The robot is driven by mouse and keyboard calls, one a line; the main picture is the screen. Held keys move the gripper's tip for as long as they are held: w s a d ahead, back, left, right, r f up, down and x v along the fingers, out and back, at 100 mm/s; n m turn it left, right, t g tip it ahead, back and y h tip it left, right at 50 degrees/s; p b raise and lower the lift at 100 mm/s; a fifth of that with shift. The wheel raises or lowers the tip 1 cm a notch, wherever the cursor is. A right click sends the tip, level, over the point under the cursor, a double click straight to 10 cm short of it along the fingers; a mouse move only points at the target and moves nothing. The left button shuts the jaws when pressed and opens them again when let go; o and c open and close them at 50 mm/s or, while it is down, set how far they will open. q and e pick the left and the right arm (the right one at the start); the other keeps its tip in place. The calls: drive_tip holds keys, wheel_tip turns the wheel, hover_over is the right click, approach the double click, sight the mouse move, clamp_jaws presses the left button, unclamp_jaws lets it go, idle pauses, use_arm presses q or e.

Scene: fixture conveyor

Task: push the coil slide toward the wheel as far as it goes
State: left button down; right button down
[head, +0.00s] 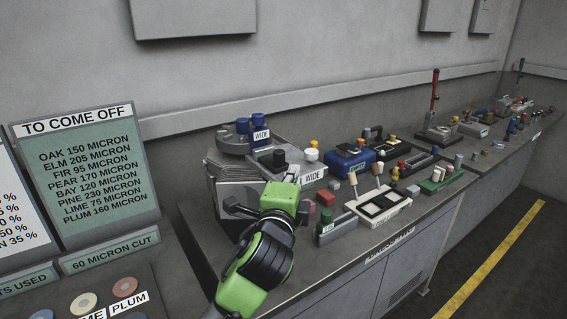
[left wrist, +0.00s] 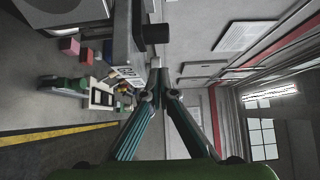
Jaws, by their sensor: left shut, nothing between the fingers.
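The grey coil unit stands at the left end of the bench. A slide block with a black knob (head: 279,158) is on its top and looks like the coil slide. The same knob shows close to the fingertips in the left wrist view (left wrist: 156,33). The wheel (head: 234,142) looks to be the grey disc with blue knobs, behind and left of the block. My left gripper (head: 291,176) is shut and empty, at the near side of the block; it also shows in the left wrist view (left wrist: 157,70). Whether its tips touch the block is unclear. My right gripper is out of view.
A white-knobbed post (head: 311,151) stands right of the block. A sign board (head: 86,165) stands at left.

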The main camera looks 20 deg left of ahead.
sight(282, 159)
use_arm(q)
drive_tip(key=w+a, duration=0.1)
drive_tip(key=w+a+p, duration=0.1)
drive_tip(key=a, duration=0.1)
drive_tip(key=shift+w+a, duration=0.1)
drive_tip(key=shift+w, duration=0.25)
drive_tip(key=shift+w+a+r+p, duration=0.15)
drive_tip(key=shift+w+a+p, duration=0.2)
drive_tip(key=shift+a+p, duration=0.25)
